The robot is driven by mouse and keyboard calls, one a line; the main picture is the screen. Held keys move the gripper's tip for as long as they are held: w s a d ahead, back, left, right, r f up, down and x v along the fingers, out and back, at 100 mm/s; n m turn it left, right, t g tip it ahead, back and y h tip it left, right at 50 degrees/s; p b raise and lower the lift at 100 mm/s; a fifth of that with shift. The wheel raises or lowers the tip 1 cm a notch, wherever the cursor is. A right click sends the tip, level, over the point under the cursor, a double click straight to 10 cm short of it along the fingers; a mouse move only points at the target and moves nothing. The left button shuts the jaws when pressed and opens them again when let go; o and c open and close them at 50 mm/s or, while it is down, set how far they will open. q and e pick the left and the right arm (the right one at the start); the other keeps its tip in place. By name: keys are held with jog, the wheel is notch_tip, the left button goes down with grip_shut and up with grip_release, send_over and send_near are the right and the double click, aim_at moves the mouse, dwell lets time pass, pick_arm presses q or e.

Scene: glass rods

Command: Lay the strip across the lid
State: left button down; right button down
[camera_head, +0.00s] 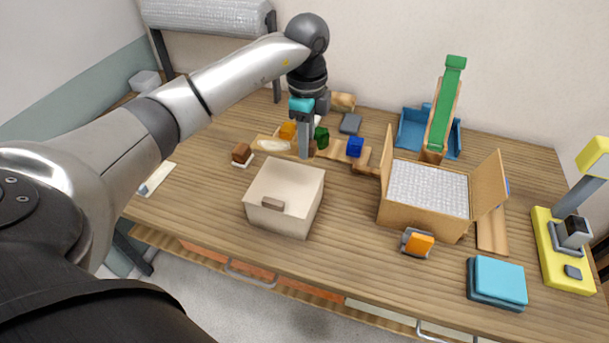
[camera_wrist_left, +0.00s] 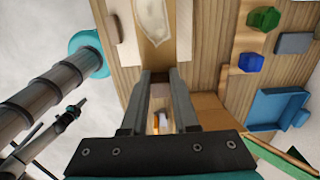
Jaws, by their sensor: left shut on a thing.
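My left gripper (camera_head: 306,152) is shut on a small brown piece, seen between the fingertips in the left wrist view (camera_wrist_left: 159,89). The fingers point down over the back of the table, behind the pale box. I cannot tell whether this piece is the strip or whether it touches the board below. The pale beige box (camera_head: 290,177) has a flat top, which looks like the lid, and a small brown handle on its front. No strip lies across that top. My right gripper is not in view.
An open cardboard box (camera_head: 383,190) stands right of the pale box. A blue tray (camera_head: 411,130) is behind. The front left tabletop is clear.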

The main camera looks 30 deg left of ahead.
aim_at(306, 186)
pick_arm(q)
notch_tip(306, 186, down, 11)
jog(key=shift+r, duration=0.2)
dwell(0.3)
jog(key=shift+f+b, duration=0.15)
jog(key=shift+b, duration=0.15)
jog(key=c, duration=0.7)
grip_release()
notch_tip(306, 186, up, 12)
jog(key=shift+r, duration=0.2)
jog(key=shift+d, duration=0.1)
